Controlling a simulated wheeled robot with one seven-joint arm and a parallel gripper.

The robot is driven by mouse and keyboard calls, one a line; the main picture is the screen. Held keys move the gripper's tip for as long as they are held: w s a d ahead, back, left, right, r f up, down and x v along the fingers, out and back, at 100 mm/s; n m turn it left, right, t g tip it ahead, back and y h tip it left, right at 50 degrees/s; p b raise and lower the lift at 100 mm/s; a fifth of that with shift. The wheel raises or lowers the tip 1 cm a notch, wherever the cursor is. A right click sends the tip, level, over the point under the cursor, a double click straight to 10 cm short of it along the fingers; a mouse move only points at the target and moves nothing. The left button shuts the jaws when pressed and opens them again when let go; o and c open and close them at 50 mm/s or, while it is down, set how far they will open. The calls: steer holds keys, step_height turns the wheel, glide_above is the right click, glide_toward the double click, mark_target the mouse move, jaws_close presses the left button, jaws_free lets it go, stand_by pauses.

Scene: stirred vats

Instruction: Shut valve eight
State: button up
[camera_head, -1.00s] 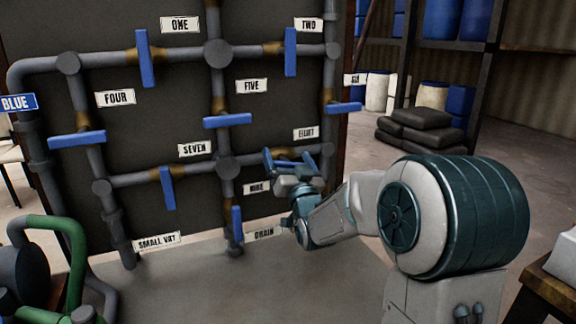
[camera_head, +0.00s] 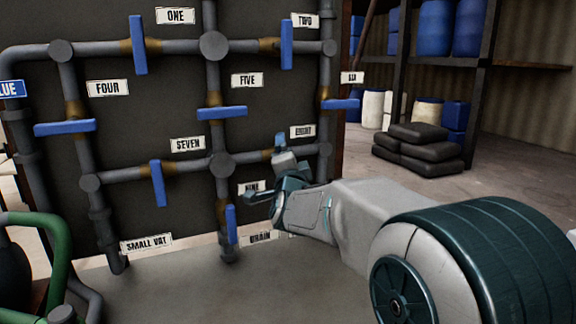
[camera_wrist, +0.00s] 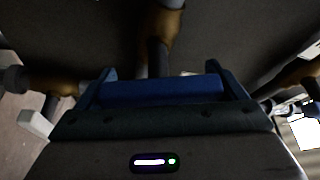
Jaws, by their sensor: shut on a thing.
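Valve eight's blue handle (camera_head: 279,141) is on the lower right pipe run, left of the EIGHT label (camera_head: 301,131). Its upper end shows in the head view, pointing up across the level pipe; its lower part is hidden behind my gripper (camera_head: 282,165). In the wrist view the blue handle bar (camera_wrist: 160,91) lies between the two fingers of my gripper (camera_wrist: 165,88), which is shut on it. A pipe with a brass-coloured fitting (camera_wrist: 163,30) runs away from the handle there, square to the bar.
Blue handles of other valves are near: valve six (camera_head: 340,104) at upper right, valve five (camera_head: 221,113) at upper left, and one by the DRAIN label (camera_head: 231,225) below. Black sacks (camera_head: 421,145) lie on the floor to the right.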

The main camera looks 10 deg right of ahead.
steer(key=shift+f+m+g+b, duration=0.2)
steer(key=shift+m+g, duration=0.25)
steer(key=shift+m, duration=0.55)
steer(key=shift+f+m+g+b, duration=0.15)
steer(key=shift+m+g, duration=0.3)
steer(key=shift+m, duration=0.55)
steer(key=shift+r, duration=0.1)
steer(key=o, duration=0.7)
steer(key=shift+s, duration=0.1)
steer(key=s+a+p, duration=0.1)
steer(key=s+a, duration=0.1)
steer(key=s, duration=1.1)
steer(key=shift+s+a, duration=0.2)
steer(key=shift+a, duration=0.1)
